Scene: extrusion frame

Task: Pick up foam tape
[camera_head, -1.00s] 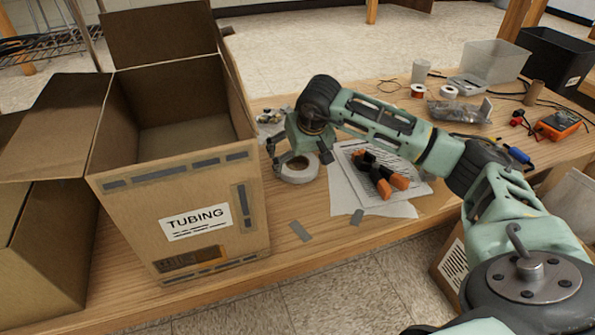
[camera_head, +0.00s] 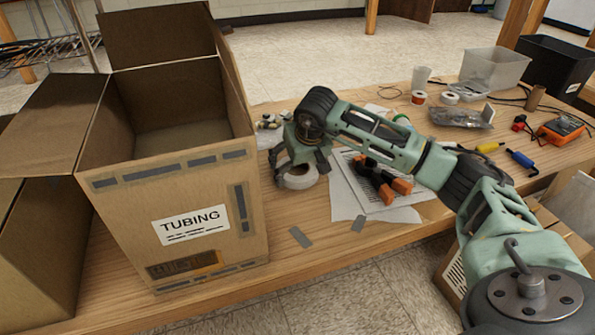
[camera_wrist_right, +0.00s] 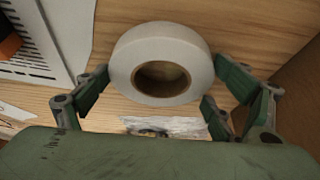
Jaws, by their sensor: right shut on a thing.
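The foam tape is a white roll (camera_head: 301,182) with a brown core, on the wooden table just right of the tubing box in the head view. It fills the upper middle of the right wrist view (camera_wrist_right: 160,35). My right gripper (camera_head: 301,174) reaches down over it, with its green fingers (camera_wrist_right: 163,88) on opposite sides, shut on the roll. Whether the roll is clear of the table is hard to tell. The gripper hides part of it in the head view. My left gripper is not in view.
A tall open cardboard box labelled TUBING (camera_head: 240,260) stands close on the left. White papers (camera_head: 345,205) with a black and orange tool (camera_head: 376,180) lie to the right. A clear bin (camera_head: 515,68), black bin (camera_head: 553,60) and orange meter (camera_head: 561,130) stand farther right.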

